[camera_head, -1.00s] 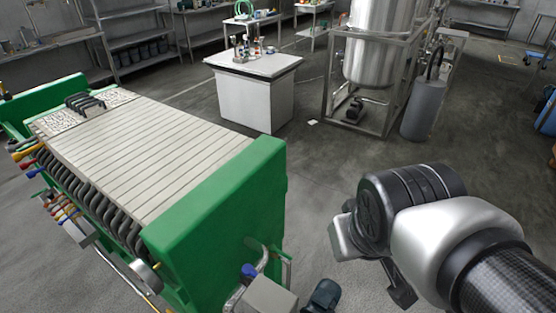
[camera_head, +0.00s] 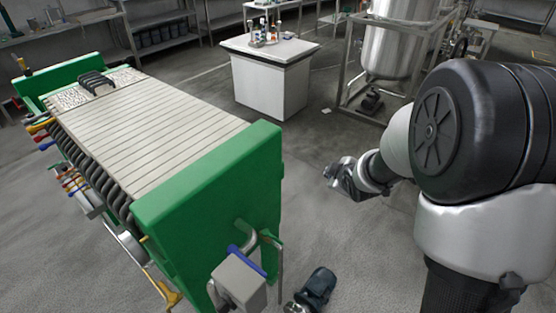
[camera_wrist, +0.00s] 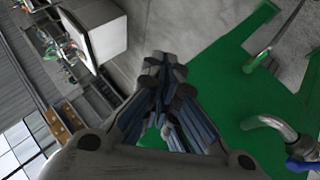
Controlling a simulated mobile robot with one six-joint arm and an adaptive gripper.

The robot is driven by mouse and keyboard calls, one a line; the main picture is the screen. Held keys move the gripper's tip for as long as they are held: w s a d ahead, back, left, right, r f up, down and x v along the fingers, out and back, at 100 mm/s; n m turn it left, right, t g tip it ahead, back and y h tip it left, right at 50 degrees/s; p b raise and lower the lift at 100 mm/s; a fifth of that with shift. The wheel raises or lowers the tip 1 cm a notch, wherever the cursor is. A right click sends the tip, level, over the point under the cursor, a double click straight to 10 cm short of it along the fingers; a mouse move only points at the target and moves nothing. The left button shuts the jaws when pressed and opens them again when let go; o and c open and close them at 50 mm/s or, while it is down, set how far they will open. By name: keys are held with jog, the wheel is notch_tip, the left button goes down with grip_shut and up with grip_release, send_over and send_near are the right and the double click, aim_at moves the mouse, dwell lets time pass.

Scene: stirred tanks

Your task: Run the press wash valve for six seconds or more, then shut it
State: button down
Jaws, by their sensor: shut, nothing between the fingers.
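The press is a long green-framed stack of pale plates (camera_head: 150,130) at the left in the head view. Its near green end plate (camera_head: 215,215) faces me, with a bent metal pipe (camera_head: 248,235) and a blue part (camera_head: 247,262) by a grey box. A pipe with a blue handle (camera_wrist: 300,165) also shows in the wrist view. Coloured handles (camera_head: 72,183) line the press's left side. I cannot tell which of these is the wash valve. My gripper (camera_head: 333,171) is shut and empty, right of the press and apart from it; its fingers (camera_wrist: 163,85) also show in the wrist view.
A white bench (camera_head: 270,82) with bottles stands behind. A steel tank (camera_head: 398,45) in a frame is at the back right. A dark motor-like unit (camera_head: 318,287) sits on the floor near the press. Grey floor between is clear.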

jog(key=w+a+f+n+y, duration=0.2)
jog(key=w+f+n, duration=0.1)
jog(key=f, duration=0.5)
jog(key=n+t+y, duration=0.2)
jog(key=n+y, duration=0.4)
jog(key=n, duration=0.1)
send_near(275, 238)
notch_tip(275, 238, up, 4)
jog(key=w, duration=0.3)
jog(key=s+a+f+t+y, duration=0.2)
jog(key=s+f, duration=0.4)
jog(key=s, duration=0.5)
jog(key=w+a+b, duration=0.3)
jog(key=w+b, duration=0.1)
jog(key=w, duration=0.6)
jog(key=shift+w+a+f+n, duration=0.35)
jog(key=shift+a+f+n, duration=0.05)
jog(key=shift+f, duration=0.1)
